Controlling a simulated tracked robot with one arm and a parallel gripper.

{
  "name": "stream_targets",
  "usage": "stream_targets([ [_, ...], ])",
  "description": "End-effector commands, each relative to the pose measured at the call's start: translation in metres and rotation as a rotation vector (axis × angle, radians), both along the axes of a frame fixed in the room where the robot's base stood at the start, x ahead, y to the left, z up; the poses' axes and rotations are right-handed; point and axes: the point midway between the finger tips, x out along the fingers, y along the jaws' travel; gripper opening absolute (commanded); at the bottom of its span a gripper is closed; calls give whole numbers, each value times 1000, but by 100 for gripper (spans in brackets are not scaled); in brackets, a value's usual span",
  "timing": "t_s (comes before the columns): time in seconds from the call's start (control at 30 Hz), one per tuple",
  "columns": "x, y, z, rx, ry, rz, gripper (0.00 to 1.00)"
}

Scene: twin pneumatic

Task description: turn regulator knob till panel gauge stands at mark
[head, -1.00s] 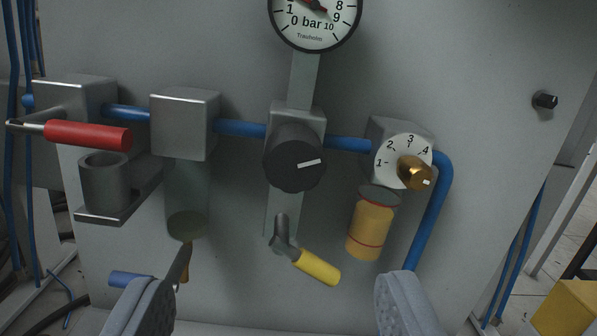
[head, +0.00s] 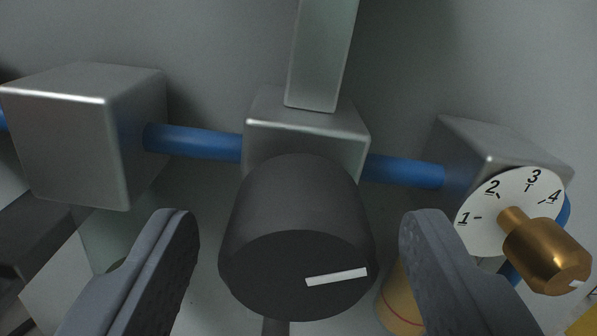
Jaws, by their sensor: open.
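The black regulator knob (head: 295,240) is at the centre of the head view, below its grey metal block (head: 305,128). A white pointer line (head: 336,276) on its face points right and slightly up. My gripper (head: 300,222) is open, with one grey finger on each side of the knob. Gaps show between both fingers and the knob in the picture; the exact depth is hard to tell. The panel gauge is out of view above, so its needle and mark are not visible now.
A white dial (head: 490,205) numbered 1 to 4 with a brass knob (head: 545,254) stands close right of my right finger. A grey block (head: 75,135) is at left. A blue pipe (head: 195,142) joins the blocks.

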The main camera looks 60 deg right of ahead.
Motion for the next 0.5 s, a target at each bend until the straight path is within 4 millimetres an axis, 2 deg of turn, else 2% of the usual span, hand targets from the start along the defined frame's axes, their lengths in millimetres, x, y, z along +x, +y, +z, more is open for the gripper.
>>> stream_targets([
  [0.2, 9, -11, 0, 1, -1, 0, 59],
  [0.5, 10, -12, 0, 1, 1, 0, 59],
])
